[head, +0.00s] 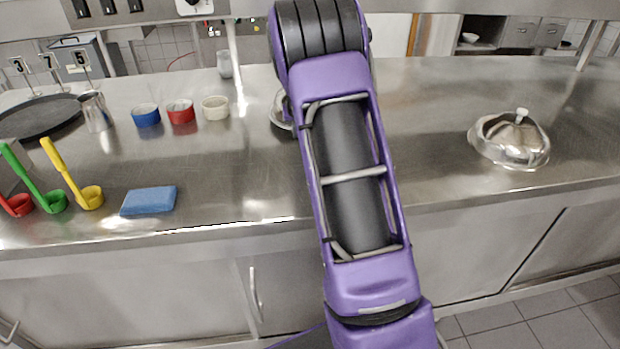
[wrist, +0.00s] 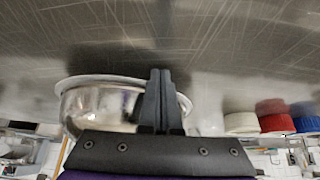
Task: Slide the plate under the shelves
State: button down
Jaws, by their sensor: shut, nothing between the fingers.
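A shiny round metal dish with a pale rim (wrist: 85,100) rests on the steel counter in the wrist view, which looks upside down. In the head view only its left edge (head: 281,115) shows beside my arm. My gripper (wrist: 160,75) has its fingers together and empty, and they overlap the dish's right part in the picture. Whether they touch it, I cannot tell. In the head view my arm hides the gripper. A domed metal cover with a pale knob (head: 512,138) sits on the right of the counter. The shelf structure (head: 150,14) runs along the top on posts.
Blue (head: 146,115), red (head: 181,111) and cream (head: 215,107) bowls stand left of the dish. A blue sponge (head: 149,201) and coloured ladles (head: 72,185) lie at front left. A dark round pan (head: 38,117) is further back. The counter between my arm and the domed cover is clear.

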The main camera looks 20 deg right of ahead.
jog(key=w+d+p, duration=0.1)
jog(key=w, duration=0.2)
jog(key=w+d+p, duration=0.1)
jog(key=w, duration=0.3)
jog(key=w+d+p, duration=0.1)
jog(key=w, duration=0.3)
jog(key=shift+w+d+r+p, duration=0.1)
jog(key=shift+p, duration=0.2)
